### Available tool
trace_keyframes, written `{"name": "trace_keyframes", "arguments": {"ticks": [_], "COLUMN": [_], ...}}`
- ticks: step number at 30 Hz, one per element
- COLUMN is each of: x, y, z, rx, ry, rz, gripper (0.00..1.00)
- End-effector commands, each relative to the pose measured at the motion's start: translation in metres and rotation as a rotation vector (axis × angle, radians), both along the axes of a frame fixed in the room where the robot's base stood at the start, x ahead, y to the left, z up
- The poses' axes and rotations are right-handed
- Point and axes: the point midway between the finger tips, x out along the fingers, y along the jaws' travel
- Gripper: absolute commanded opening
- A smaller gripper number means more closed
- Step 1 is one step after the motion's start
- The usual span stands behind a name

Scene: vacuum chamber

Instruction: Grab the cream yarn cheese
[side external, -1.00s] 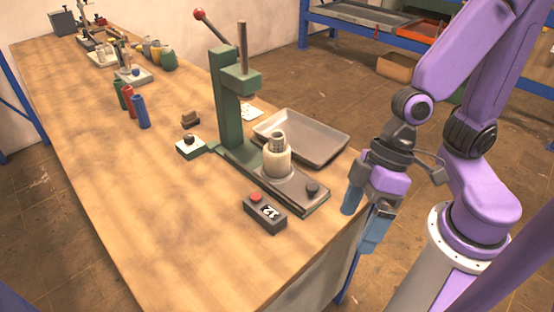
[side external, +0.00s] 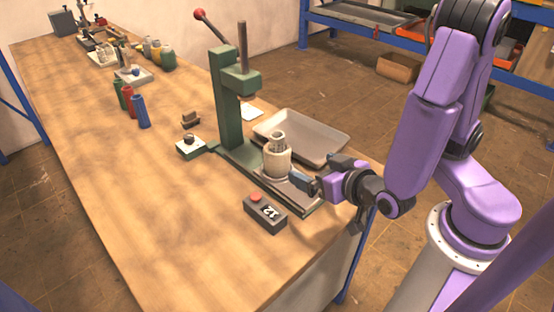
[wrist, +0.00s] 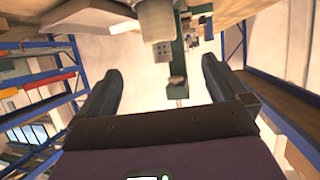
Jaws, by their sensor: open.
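The cream yarn cheese (side external: 277,162) stands upright on the base plate of the green press, with a grey tube rising from its top. In the wrist view the cream yarn cheese (wrist: 156,20) shows at the top, upside down, beyond the fingers and between their lines. My gripper (side external: 294,179) is level and low over the plate, close to the right of the yarn cheese. In the wrist view my gripper (wrist: 158,78) has its two dark fingers wide apart with nothing between them. The side view does not show whether a finger touches the yarn.
The green press (side external: 228,110) with its red-knobbed lever stands just behind the yarn. A grey tray (side external: 318,138) lies beyond it. A dark box with a red button (side external: 265,214) sits in front. Several coloured spools (side external: 132,106) stand left. The table's front left is clear.

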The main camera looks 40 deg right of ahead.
Motion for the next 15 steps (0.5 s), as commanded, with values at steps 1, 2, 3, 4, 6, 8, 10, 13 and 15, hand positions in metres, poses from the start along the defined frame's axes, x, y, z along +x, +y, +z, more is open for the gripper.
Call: {"name": "trace_keyframes", "arguments": {"ticks": [1,2,3,4,6,8,10,13,15], "x": [0.002,0.004,0.007,0.010,0.018,0.026,0.033,0.043,0.049], "y": [-0.002,-0.003,-0.004,-0.004,-0.006,-0.008,-0.008,-0.010,-0.011], "z": [0.000,-0.001,-0.002,-0.003,-0.007,-0.010,-0.013,-0.018,-0.020], "rx": [-0.005,-0.007,-0.007,-0.006,-0.007,-0.006,-0.007,-0.006,-0.005], "ry": [-0.006,-0.008,-0.009,-0.009,-0.007,-0.006,-0.007,-0.005,-0.005], "rz": [-0.007,-0.010,-0.011,-0.011,-0.013,-0.012,-0.010,-0.009,-0.008], "gripper": [1.00,1.00,1.00,1.00,1.00,1.00,1.00,1.00,1.00]}}
